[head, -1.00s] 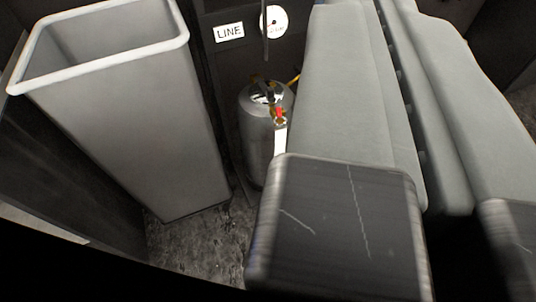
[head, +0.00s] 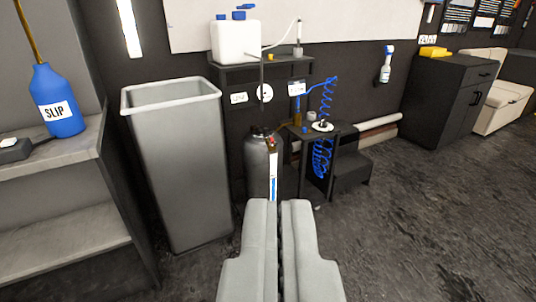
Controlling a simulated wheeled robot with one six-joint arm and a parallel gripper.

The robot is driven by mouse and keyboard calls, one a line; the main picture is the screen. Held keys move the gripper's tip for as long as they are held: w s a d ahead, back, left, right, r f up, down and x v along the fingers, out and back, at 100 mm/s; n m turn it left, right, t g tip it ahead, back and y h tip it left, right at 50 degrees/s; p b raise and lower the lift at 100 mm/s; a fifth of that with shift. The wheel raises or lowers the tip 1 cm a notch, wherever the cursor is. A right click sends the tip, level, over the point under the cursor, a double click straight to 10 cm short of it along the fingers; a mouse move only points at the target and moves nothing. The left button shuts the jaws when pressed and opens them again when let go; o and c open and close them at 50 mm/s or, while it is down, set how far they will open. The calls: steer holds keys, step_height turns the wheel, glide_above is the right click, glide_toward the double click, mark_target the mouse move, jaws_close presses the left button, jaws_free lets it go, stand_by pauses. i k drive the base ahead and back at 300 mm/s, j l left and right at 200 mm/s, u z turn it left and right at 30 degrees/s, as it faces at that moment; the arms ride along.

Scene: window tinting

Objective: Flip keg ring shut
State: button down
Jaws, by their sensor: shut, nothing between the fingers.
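The keg (head: 256,162) is a dark metal cylinder standing on the floor below the wall shelf, near the middle of the view. A small red part (head: 271,142) shows at its top right, with a white and blue strip (head: 273,178) hanging below it. The ring itself is too small to make out, so I cannot tell its position. My gripper (head: 280,202) is shut and empty, its two grey fingers side by side. In the picture its tips lie just below the keg and cover part of its lower right.
A tall grey bin (head: 178,165) stands left of the keg. A shelf unit (head: 60,172) with a blue SLIP bottle (head: 57,100) is farther left. A black stand (head: 345,150) with a blue coiled hose (head: 320,158) is on the right. Floor is clear at right.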

mark_target(272, 141)
steer(key=i+l, duration=0.2)
steer(key=i, duration=0.35)
steer(key=i+l, duration=0.2)
steer(key=i, duration=0.35)
steer(key=i+l+z, duration=0.1)
steer(key=i+l, duration=0.15)
steer(key=i, duration=0.3)
steer(key=i+l, duration=0.15)
steer(key=i, duration=0.4)
